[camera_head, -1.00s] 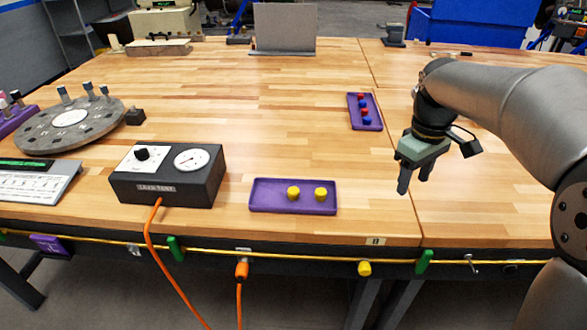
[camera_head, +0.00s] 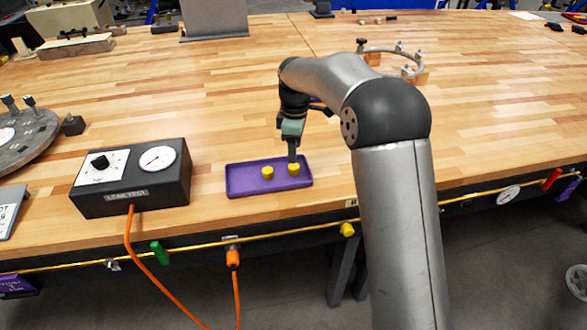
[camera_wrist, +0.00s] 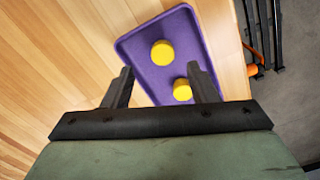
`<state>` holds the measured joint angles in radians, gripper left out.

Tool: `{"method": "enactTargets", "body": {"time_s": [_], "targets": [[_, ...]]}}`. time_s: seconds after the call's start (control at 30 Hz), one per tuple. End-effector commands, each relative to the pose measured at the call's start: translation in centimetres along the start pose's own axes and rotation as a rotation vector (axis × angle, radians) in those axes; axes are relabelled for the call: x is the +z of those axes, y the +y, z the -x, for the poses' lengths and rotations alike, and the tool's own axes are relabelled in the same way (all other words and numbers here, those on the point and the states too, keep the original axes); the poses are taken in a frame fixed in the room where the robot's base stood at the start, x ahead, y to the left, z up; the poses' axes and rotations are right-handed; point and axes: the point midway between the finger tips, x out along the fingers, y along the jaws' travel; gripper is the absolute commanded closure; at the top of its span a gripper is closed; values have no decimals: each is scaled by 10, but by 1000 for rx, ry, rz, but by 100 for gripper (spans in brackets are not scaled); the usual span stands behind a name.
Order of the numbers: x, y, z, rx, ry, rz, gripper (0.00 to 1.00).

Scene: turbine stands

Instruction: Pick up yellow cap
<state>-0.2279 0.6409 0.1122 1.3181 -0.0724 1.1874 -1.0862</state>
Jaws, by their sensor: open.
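Two yellow caps, one on the left (camera_head: 267,172) and one on the right (camera_head: 293,169), stand apart in a shallow purple tray (camera_head: 240,188). My gripper (camera_head: 292,158) is over the right part of the tray, close by the right cap in the head view. In the wrist view my gripper (camera_wrist: 160,70) is open and empty. There one cap (camera_wrist: 162,53) shows ahead between the fingertips, and the other cap (camera_wrist: 182,90) shows nearer, beside the right finger. The tray (camera_wrist: 188,20) lies beyond the fingers. The exact height above the caps is hard to tell.
A black meter box (camera_head: 133,178) stands left of the tray, with an orange cable (camera_head: 150,262) hanging off the table front. A round grey stand (camera_head: 25,140) is at the far left. A curved metal piece (camera_head: 395,50) lies behind my arm.

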Motion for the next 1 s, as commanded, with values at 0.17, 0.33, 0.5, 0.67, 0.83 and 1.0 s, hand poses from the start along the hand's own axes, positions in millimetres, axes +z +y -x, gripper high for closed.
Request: {"method": "enactTargets", "body": {"time_s": [0.17, 0.33, 0.5, 0.67, 0.83, 1.0], "targets": [[0, 0, -15, 0, 0, 0, 47], [0, -3, -30, -3, -2, 0, 47], [-1, -4, -56, -2, -1, -1, 47], [-1, -3, -67, 1, 1, -1, 47], [-1, -3, -67, 1, 1, -1, 47], [-1, -3, -67, 1, 1, -1, 86]]}}
